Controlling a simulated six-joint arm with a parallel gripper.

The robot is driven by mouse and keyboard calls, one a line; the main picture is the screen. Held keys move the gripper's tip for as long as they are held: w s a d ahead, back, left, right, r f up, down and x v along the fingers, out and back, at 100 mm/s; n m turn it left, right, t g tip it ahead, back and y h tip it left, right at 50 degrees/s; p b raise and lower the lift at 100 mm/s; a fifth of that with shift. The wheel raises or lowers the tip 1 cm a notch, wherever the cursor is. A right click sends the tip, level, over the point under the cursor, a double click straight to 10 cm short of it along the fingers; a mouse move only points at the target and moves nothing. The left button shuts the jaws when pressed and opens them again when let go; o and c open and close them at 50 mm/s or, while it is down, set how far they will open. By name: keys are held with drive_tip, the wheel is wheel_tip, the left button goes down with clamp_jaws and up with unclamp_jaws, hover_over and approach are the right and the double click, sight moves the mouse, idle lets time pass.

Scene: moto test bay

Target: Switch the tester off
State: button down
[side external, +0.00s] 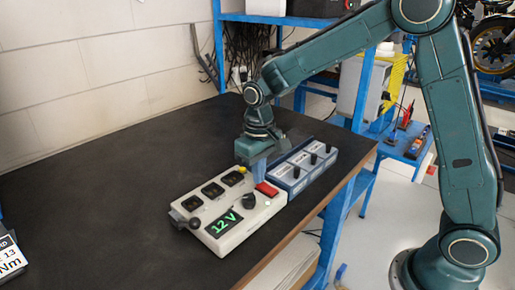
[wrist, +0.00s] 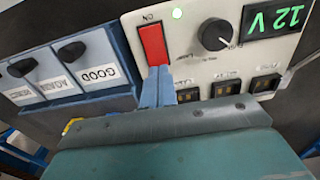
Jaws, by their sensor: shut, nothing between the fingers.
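The tester (side external: 235,238) is a cream box on the dark bench, with a green display (side external: 223,222) reading 12 V, a black dial (side external: 248,201) and several dark sockets. Its red rocker switch (side external: 267,189) is at the end near the blue box; in the wrist view the switch (wrist: 152,44) has "ON" printed by its far end. My gripper (side external: 259,176) is shut and empty, pointing down at the switch. In the wrist view its fingertips (wrist: 158,72) overlap the switch's near end; I cannot tell whether they touch.
A blue-grey box (side external: 303,173) with black knobs and labels, one reading "GOOD" (wrist: 98,73), stands against the tester's switch end. A black-ended lever (side external: 193,223) sticks out at the tester's other end.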

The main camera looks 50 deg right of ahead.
drive_tip(key=shift+f, duration=0.25)
drive_tip(key=shift+r, duration=0.15)
wheel_tip(320, 180, up, 7)
idle(1.1)
drive_tip(key=s+d+r+t, duration=0.25)
drive_tip(key=s+r, duration=0.45)
drive_tip(key=s, duration=0.4)
drive_tip(key=s+d+t, duration=0.2)
drive_tip(key=s+t, duration=0.1)
drive_tip(key=s, duration=1)
drive_tip(key=shift+s+d+f, duration=0.2)
drive_tip(key=shift+d, duration=0.15)
